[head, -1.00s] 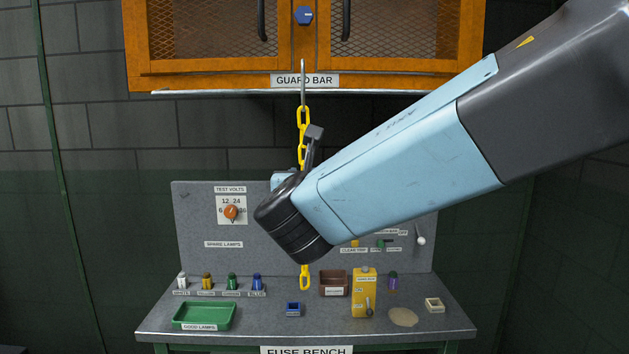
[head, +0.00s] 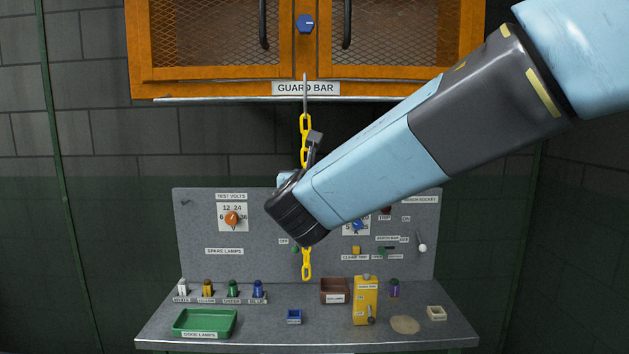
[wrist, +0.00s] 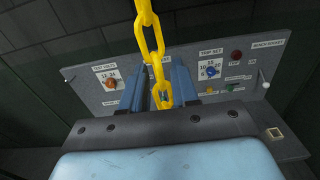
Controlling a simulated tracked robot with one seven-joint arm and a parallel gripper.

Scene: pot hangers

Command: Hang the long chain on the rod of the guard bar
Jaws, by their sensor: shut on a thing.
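The long yellow chain (head: 306,128) hangs upright in the middle of the head view, with a thin grey hook at its top. The hook overlaps the GUARD BAR label; I cannot tell its depth from the rod. The guard bar's rod (head: 215,98) is a thin pale line along the cabinet's lower edge. My gripper (wrist: 163,92) is shut on the chain, whose links (wrist: 155,42) run up between the two blue fingers in the wrist view.
The orange cabinet (head: 205,86) with mesh doors is above the rod. Below is the grey bench (head: 255,335) with a back panel, a green tray (head: 205,322), a yellow box (head: 366,300), a brown bin (head: 334,291) and several coloured lamps. Space beside the chain is clear.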

